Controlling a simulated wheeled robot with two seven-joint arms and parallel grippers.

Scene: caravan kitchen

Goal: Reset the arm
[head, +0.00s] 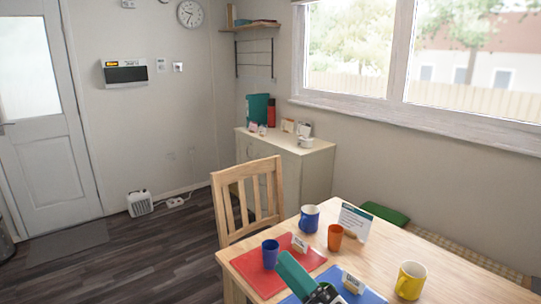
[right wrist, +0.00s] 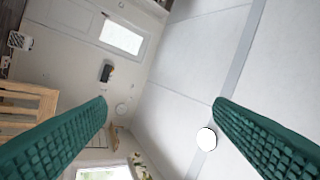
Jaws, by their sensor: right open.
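That camera looks up and across, so the wall, door and pale ceiling show tilted beyond the fingers. Much of the right arm is out of the head view. My left gripper is in neither view.
The table (head: 385,250) carries a blue mug (head: 309,219), an orange cup (head: 335,237), a yellow mug (head: 410,280), a standing card (head: 355,222), a red placemat (head: 262,272) with a blue cup (head: 270,254), and a blue placemat (head: 364,297). A wooden chair (head: 246,200) stands behind.

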